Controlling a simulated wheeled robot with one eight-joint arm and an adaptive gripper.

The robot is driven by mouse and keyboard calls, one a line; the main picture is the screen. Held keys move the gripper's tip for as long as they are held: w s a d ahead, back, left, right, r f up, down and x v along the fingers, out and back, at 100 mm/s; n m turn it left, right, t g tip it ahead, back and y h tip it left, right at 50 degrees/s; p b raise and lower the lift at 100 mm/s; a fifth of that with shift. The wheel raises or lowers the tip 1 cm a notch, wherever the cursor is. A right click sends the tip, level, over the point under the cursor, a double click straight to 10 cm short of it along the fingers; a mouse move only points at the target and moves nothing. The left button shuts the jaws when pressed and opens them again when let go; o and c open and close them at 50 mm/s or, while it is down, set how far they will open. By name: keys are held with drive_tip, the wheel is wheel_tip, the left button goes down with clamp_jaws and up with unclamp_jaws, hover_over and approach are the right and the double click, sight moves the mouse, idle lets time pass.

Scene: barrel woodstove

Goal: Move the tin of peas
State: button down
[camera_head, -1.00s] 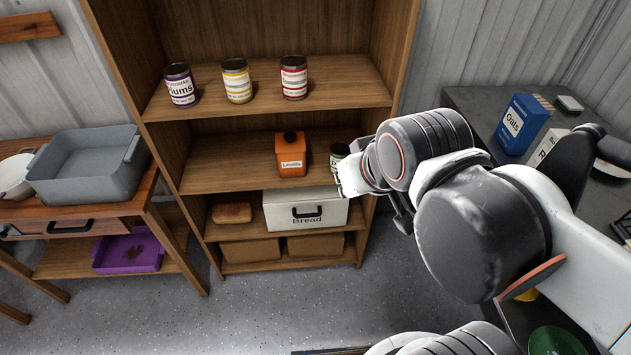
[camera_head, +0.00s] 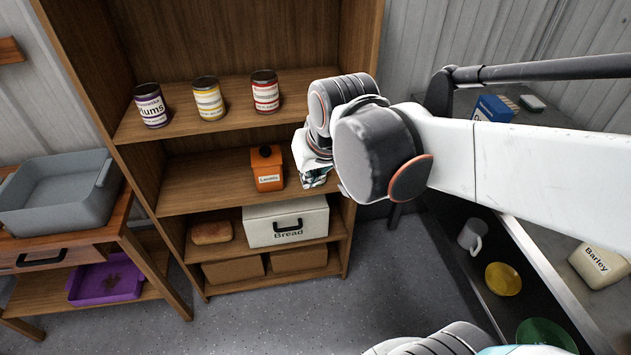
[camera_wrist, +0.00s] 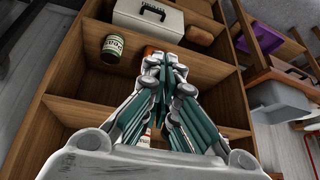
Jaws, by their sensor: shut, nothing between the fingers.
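A green tin with a cream label (camera_wrist: 112,48) shows in the wrist view, standing on the same shelf board as the orange lentils box (camera_head: 267,168); its wording is too small to read surely, but it fits the tin of peas. In the head view my gripper and arm hide it. My gripper (camera_head: 313,180) is at the right part of the middle shelf, in front of the tin's place. In the wrist view my gripper (camera_wrist: 165,62) has its fingers together with nothing between them, beside the tin and apart from it in the picture.
The plums tin (camera_head: 151,105), a yellow-banded tin (camera_head: 209,98) and a red-labelled tin (camera_head: 265,92) stand on the shelf above. The bread box (camera_head: 286,222) and a loaf (camera_head: 212,233) are below. The shelf unit's right upright (camera_head: 362,60) is close to my arm.

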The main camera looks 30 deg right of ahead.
sight(318, 186)
drive_tip(key=w+d+f+m+g+b, duration=0.1)
drive_tip(key=w+d+f, duration=0.5)
drive_tip(key=w+f, duration=0.4)
drive_tip(key=shift+m+g+h, duration=0.4)
drive_tip(key=shift+g, duration=0.3)
drive_tip(key=w+d+f+b, duration=0.2)
drive_tip(key=w+d+f, duration=0.1)
drive_tip(key=f, duration=0.5)
drive_tip(key=w+d+f+b, duration=0.2)
drive_tip(key=w+f, duration=0.3)
drive_tip(key=f, duration=0.3)
drive_tip(key=w+d+f+b, duration=0.2)
drive_tip(key=w+d+f, duration=0.2)
drive_tip(key=f, duration=0.4)
drive_tip(key=shift+w+d, duration=0.15)
drive_tip(key=shift+w+d+r+b, duration=0.1)
drive_tip(key=shift+w+d+b, duration=0.1)
drive_tip(key=shift+w, duration=0.2)
drive_tip(key=shift+w+d+b, duration=0.1)
drive_tip(key=shift+w+b, duration=0.1)
drive_tip(key=shift+w, duration=0.2)
drive_tip(key=shift+w, duration=0.2)
drive_tip(key=w, duration=0.1)
drive_tip(key=w+d, duration=0.1)
drive_tip(key=w, duration=0.1)
drive_tip(key=shift+w, duration=0.1)
